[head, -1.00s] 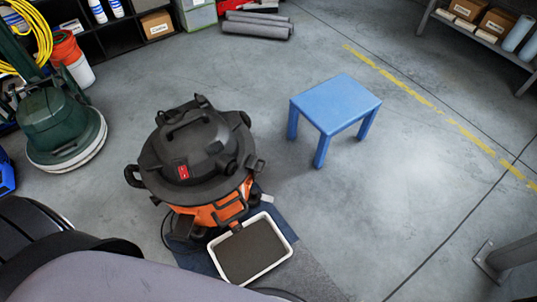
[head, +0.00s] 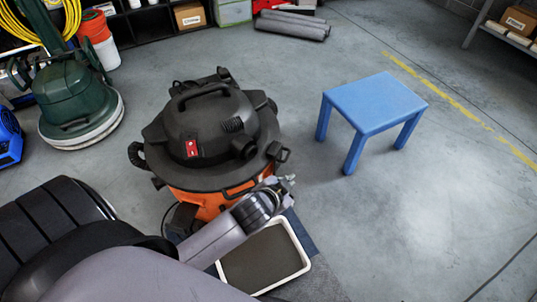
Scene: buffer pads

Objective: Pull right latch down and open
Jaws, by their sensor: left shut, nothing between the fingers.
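An orange shop vacuum (head: 205,203) with a black lid (head: 212,135) stands upright on the floor. A latch (head: 277,152) sticks out at the right side of the lid rim. Another dark latch (head: 158,183) shows at the lid's lower left. My left gripper (head: 290,180) is shut and empty, in front of the drum's lower right and a little below the right latch. I cannot tell whether it touches the drum. My left arm hides part of the drum's front. My right gripper is out of view.
A white tray with a dark pad (head: 304,268) lies on a blue mat in front of the vacuum. A blue stool (head: 375,101) stands to the right. A green floor machine (head: 80,105) stands at the left. The floor between vacuum and stool is clear.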

